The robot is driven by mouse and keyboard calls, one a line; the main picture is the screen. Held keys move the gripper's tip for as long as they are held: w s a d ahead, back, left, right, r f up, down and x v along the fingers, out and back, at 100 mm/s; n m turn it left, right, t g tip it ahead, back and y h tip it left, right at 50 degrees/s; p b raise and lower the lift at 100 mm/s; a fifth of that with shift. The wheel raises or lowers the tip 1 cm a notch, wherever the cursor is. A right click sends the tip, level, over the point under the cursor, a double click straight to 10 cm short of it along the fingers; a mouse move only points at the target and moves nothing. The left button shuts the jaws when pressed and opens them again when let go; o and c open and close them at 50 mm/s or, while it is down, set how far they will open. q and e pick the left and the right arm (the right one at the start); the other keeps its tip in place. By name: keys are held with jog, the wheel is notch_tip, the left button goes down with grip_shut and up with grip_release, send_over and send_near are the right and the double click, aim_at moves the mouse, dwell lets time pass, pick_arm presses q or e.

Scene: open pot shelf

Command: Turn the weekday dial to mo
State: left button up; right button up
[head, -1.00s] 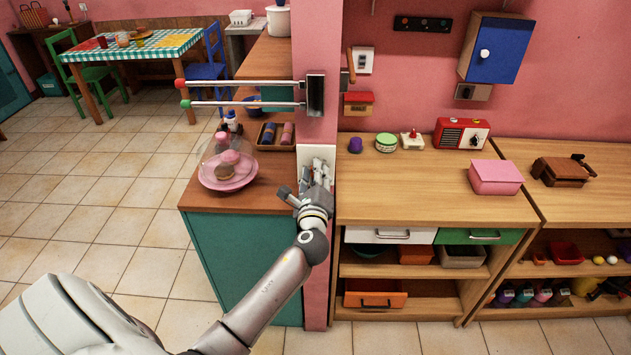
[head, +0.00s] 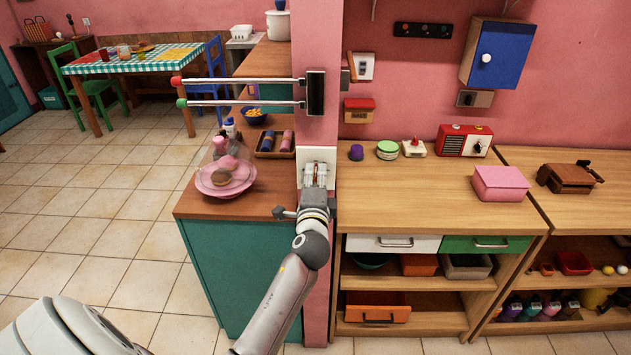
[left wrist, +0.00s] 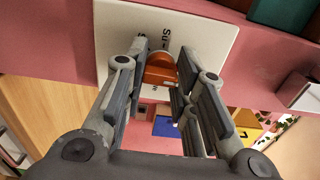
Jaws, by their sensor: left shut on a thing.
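The weekday dial's white plate (head: 319,154) is on the end face of the pink wall between the two counters. In the left wrist view the plate (left wrist: 207,38) shows tilted, with dark letters, "Su" among them. The dial's orange-brown knob (left wrist: 160,74) sits between the fingers of my left gripper (left wrist: 158,88). The left gripper (head: 316,175) is shut on the knob, in front of the plate. The fingers hide part of the plate and its other labels; I cannot tell which day the knob points to. My right gripper is not in view.
Two rails (head: 245,92) stick out left from the wall above the plate. A pink plate under a clear dome (head: 226,176) stands on the left counter. A wooden counter (head: 415,190) lies to the right, with a pink box (head: 503,184) and a red radio (head: 464,140).

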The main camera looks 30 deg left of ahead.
pick_arm(q)
jog(key=shift+n, duration=0.3)
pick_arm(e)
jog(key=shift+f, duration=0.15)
pick_arm(q)
jog(key=o, duration=0.9)
jog(key=shift+o, duration=0.7)
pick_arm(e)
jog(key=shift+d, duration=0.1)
pick_arm(q)
jog(key=v, duration=1.2)
jog(key=shift+s, duration=0.1)
